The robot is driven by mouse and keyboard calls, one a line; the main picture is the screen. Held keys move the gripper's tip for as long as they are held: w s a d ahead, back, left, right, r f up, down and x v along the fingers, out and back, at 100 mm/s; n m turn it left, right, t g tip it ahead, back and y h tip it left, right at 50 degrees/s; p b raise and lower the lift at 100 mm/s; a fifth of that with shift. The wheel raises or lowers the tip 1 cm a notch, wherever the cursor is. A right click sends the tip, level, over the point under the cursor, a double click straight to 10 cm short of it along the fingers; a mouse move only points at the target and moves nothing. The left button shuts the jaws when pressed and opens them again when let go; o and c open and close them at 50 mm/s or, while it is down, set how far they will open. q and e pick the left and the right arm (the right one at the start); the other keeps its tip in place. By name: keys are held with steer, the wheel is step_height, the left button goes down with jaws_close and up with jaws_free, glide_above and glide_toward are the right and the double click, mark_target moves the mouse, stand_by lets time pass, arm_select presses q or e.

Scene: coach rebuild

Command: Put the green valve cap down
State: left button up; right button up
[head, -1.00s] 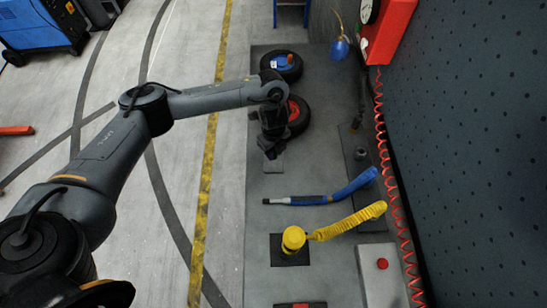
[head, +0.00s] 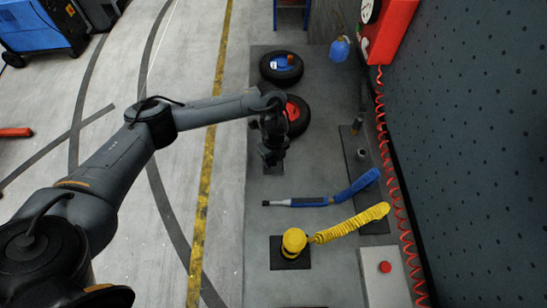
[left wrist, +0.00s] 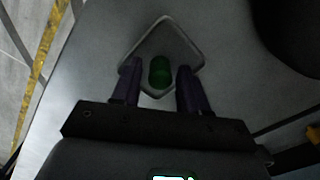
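The green valve cap (left wrist: 160,71) shows in the left wrist view, between the two fingers of my left gripper (left wrist: 159,73). Gaps show between the cap and both fingers, so the gripper looks open around it. In the head view my left gripper (head: 271,156) points down just below the lower wheel and hides the cap. My right gripper is not in view.
A red coiled hose (head: 395,193) runs along the right wall.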

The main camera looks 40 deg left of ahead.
arm_select(q)
steer(key=shift+o, duration=0.4)
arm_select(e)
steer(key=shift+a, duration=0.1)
arm_select(q)
steer(key=shift+r, duration=0.2)
step_height(320, 180, up, 12)
steer(key=p, duration=0.5)
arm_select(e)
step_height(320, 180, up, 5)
